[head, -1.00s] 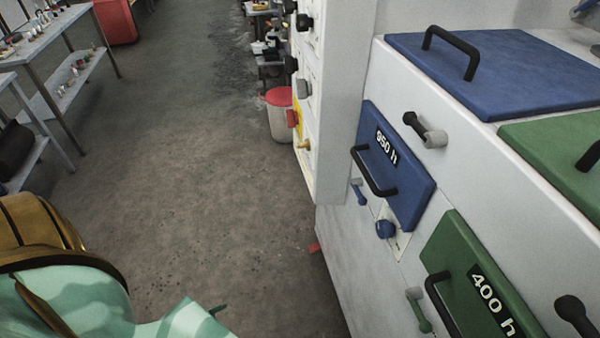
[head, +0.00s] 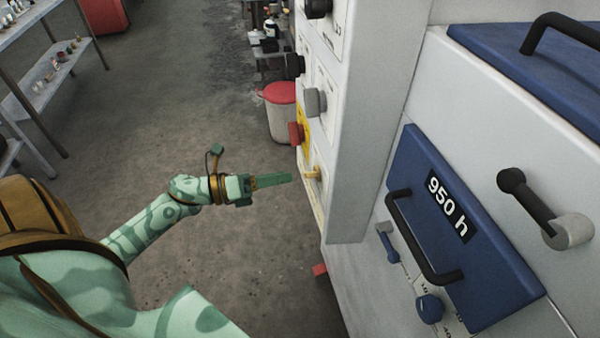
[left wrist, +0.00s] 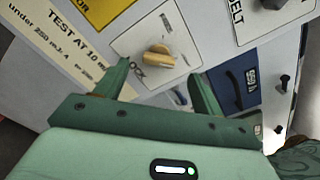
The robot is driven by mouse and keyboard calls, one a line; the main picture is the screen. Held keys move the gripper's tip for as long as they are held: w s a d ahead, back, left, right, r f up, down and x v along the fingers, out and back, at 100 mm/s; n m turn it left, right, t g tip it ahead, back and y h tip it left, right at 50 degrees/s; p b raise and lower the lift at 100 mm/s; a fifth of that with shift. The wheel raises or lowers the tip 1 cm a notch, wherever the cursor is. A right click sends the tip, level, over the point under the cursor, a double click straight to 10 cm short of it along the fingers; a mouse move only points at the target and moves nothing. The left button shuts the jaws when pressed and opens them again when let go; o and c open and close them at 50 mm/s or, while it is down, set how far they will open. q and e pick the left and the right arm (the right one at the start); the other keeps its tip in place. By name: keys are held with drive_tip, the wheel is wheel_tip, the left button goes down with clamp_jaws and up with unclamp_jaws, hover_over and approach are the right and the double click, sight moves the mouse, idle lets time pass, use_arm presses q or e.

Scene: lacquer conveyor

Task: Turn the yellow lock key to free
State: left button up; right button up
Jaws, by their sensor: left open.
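The yellow lock key (head: 312,173) sits low on the side panel of the white control cabinet, below a red button. In the left wrist view the lock key (left wrist: 159,57) stands on a white plate whose visible lettering ends in "OCK". My left gripper (head: 290,178) points at the panel just left of the key in the head view. In the left wrist view my left gripper (left wrist: 160,75) is open, its two green fingers apart, with the key showing between and beyond them. I cannot tell the exact gap to the key. My right gripper is not in view.
A red button (head: 296,133) on a yellow plate and a grey knob (head: 315,101) sit above the key. A blue door (head: 440,235) marked "950 h" with a black handle is to the right. A red-lidded bin (head: 281,112) stands behind. The floor at left is open.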

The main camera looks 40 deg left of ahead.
sight(303, 173)
use_arm(q)
drive_tip(key=x, duration=0.5)
drive_tip(key=shift+w, duration=0.15)
drive_tip(key=shift+c, duration=0.3)
drive_tip(key=c, duration=0.9)
drive_tip(key=shift+c, duration=0.2)
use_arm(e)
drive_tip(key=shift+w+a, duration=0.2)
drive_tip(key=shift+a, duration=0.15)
